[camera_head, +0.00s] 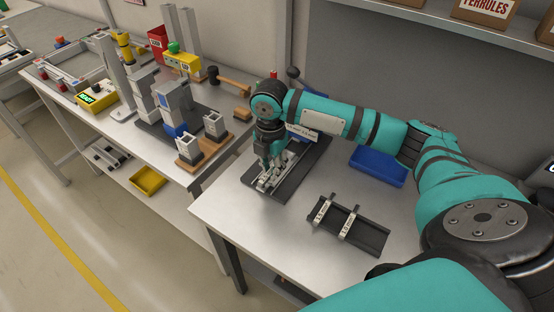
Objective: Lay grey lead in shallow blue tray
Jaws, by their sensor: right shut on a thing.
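The shallow blue tray (378,166) lies at the back of the near bench, partly behind my right arm, and the part that shows looks empty. My right gripper (267,178) points down over a dark base plate (295,186) at the bench's left side. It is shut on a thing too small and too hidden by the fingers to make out. I cannot pick out the grey lead for certain; small grey parts sit around the fingertips on the plate. My left gripper is not in view.
A dark channel with two pale crosspieces (347,226) lies on the bench right of the gripper. Bare metal bench top (262,226) is free in front. A second bench at left holds a mallet (228,80), a yellow device (97,96) and grey posts.

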